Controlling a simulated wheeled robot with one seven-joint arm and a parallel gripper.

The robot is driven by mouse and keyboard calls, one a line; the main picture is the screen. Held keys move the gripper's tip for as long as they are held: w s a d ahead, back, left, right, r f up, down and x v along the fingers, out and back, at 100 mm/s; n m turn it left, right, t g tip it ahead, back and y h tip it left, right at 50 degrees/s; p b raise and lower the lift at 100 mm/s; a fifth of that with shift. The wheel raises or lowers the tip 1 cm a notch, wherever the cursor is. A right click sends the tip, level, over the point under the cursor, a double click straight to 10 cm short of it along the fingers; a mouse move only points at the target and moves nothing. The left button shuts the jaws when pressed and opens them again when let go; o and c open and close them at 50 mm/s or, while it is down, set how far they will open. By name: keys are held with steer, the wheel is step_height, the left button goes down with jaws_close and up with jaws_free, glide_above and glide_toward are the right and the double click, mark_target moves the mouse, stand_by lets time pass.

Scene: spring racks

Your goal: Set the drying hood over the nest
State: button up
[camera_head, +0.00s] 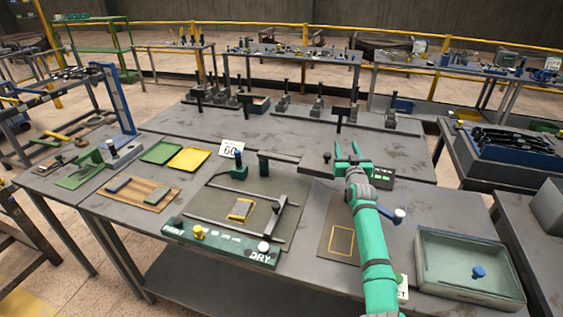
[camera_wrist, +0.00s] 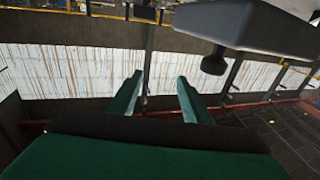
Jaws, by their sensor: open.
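A clear box-like cover with a pale green rim and a blue knob, which looks like the drying hood (camera_head: 440,283), stands on the right of the table in the head view. The nest (camera_head: 233,217) looks to be the small yellow-edged holder on the mat of the station marked DRY, left of centre, with a grey flat piece in it. No cover is over it. My gripper (camera_head: 347,151) is open and empty, raised above the table's back part, between nest and hood. The wrist view shows its two green fingers (camera_wrist: 160,92) apart, with nothing between them.
A dark mat with a yellow outlined square (camera_head: 341,241) lies between station and hood, partly behind my arm. A low metal bracket (camera_head: 283,216) stands beside the nest. A sign (camera_head: 231,149), green tray (camera_head: 162,152) and yellow tray (camera_head: 189,159) are at the left.

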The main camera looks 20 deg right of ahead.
steer(key=a, duration=0.2)
steer(key=shift+w+a+f+y, duration=0.1)
steer(key=shift+a+f+y, duration=0.05)
steer(key=shift+a+y, duration=0.2)
steer(key=d+v, duration=0.2)
steer(key=v, duration=0.8)
steer(key=shift+s, duration=0.4)
steer(key=shift+a, duration=0.1)
